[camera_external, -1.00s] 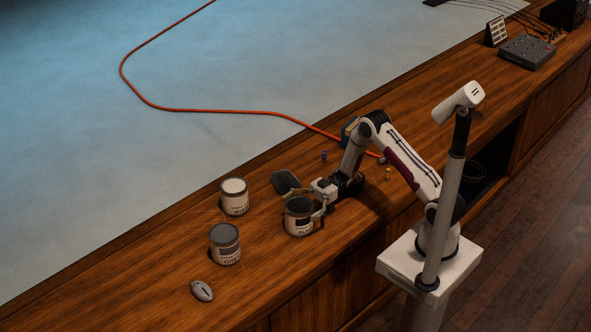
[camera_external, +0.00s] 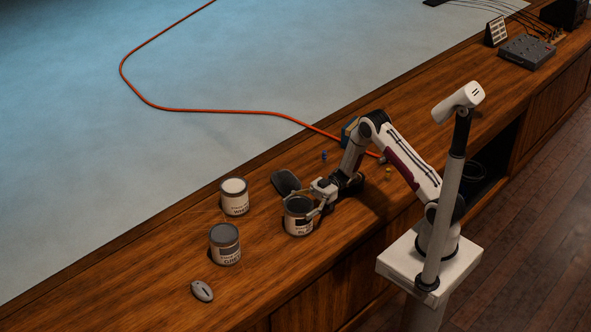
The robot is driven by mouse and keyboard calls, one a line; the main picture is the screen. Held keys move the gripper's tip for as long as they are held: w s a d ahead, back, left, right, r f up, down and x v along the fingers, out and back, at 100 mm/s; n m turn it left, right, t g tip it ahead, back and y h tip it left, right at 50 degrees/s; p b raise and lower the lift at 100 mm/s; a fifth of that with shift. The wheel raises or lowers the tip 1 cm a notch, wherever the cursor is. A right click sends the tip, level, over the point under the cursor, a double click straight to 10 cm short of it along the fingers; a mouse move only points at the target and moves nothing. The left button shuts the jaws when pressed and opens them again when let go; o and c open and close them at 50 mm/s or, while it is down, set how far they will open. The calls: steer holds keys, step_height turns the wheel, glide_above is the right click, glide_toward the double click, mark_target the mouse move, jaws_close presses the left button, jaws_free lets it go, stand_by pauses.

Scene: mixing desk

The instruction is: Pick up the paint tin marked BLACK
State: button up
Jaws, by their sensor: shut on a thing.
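The paint tin marked BLACK (camera_external: 297,221) stands upright on the wooden desk, with a dark top and a pale label partly covered by a finger. My gripper (camera_external: 302,204) reaches it from the right, low and level, and is shut on the tin with its fingers around the sides. I see no clear gap under the tin. The white-topped tin (camera_external: 235,198) stands upright to the upper left. The grey-topped tin (camera_external: 225,245) stands upright to the lower left. Both are apart from the held tin.
A dark flat object (camera_external: 286,182) is just behind the gripper. A small blue item (camera_external: 324,155) and a yellowish one (camera_external: 388,174) lie near my arm. An orange cable (camera_external: 205,110) crosses the blue surface. Desk left of the tins is clear.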

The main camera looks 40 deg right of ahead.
steer(key=shift+r, duration=0.25)
steer(key=shift+r, duration=4.8)
